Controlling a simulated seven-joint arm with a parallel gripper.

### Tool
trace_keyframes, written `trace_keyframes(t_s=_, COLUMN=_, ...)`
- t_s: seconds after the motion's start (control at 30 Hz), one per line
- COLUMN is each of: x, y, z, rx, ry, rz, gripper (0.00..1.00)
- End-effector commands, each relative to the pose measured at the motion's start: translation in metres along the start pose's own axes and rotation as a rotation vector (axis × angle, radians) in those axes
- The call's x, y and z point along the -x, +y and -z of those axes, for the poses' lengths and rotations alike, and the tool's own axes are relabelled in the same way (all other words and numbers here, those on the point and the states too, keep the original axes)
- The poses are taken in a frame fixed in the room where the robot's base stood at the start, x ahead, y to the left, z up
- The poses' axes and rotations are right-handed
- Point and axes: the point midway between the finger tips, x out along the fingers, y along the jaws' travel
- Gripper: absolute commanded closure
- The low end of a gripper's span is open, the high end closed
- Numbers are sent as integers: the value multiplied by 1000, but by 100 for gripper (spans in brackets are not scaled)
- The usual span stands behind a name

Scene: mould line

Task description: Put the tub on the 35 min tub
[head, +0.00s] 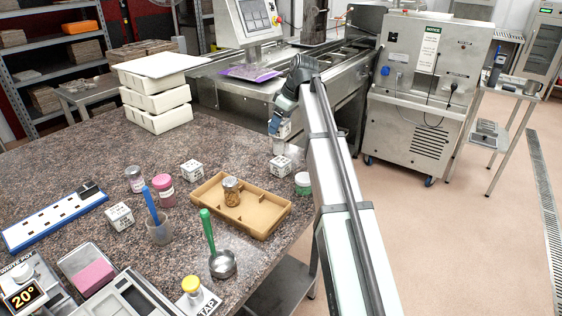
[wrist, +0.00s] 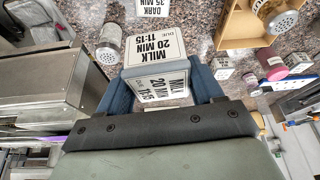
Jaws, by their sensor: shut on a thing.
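My gripper (wrist: 160,92) is shut on a white box-shaped tub (wrist: 155,52), with a finger on each side of it. Its label reads MILK 20 MIN 11:15. In the head view the gripper (head: 282,128) is at the far right of the granite table, partly behind my arm. Another white tub (wrist: 155,7), labelled DARK 35 MIN, is at the top edge of the wrist view, partly cut off and apart from the held tub. In the head view a white tub (head: 278,166) stands by the tray, below the gripper; its label is not readable there.
A tan tray (head: 255,221) holds a small jar. A grey shaker (wrist: 108,44) is close to the held tub. Other white tubs (head: 192,169) (head: 119,217) and a pink jar (head: 163,187) stand further left. Steel machinery (wrist: 50,70) lies beyond the table.

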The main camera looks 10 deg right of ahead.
Motion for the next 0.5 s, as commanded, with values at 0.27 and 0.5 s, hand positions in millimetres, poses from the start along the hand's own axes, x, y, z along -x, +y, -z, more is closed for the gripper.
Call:
trace_keyframes(t_s=0.27, x=-4, y=0, z=-5, rx=-98, ry=0, rz=-40, gripper=68)
trace_keyframes(t_s=0.5, x=-30, y=-1, z=-16, rx=-105, ry=-1, rz=-42, gripper=68)
